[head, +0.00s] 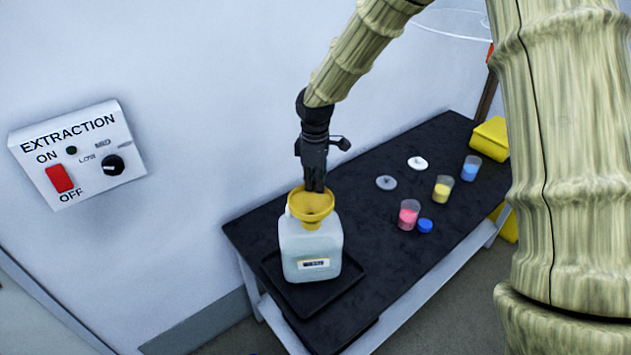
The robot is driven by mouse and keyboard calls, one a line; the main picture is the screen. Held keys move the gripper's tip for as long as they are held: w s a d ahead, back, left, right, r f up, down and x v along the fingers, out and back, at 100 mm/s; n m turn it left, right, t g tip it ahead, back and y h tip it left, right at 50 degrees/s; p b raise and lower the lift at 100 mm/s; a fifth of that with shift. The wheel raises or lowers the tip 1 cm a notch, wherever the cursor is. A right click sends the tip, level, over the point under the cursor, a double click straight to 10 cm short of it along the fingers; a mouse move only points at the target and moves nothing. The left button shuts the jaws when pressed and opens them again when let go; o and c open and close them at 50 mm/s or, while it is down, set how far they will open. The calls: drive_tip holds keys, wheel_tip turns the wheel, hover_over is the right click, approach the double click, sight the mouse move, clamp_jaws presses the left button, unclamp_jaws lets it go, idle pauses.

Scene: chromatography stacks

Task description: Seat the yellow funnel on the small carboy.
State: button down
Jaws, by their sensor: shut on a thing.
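The yellow funnel (311,207) is upright at the top of the small carboy (311,251), its stem end at the carboy's mouth. I cannot tell from this view how far the stem goes into the neck. The carboy is a whitish, translucent jug with a label on its front. It stands upright on a black tray (345,285) at the near left end of the dark bench. My gripper (314,188) points down from above and is shut on the funnel's far rim. The fingertips are partly hidden at the rim.
On the bench (390,160) to the right stand a pink cup (408,215), a yellow cup (442,189) and a blue cup (470,168). A blue cap (425,225), a grey lid (386,183) and a white lid (417,163) lie nearby. A wall with an extraction switch panel (77,155) is behind.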

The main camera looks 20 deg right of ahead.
drive_tip(key=shift+f, duration=0.5)
drive_tip(key=c, duration=1.5)
unclamp_jaws()
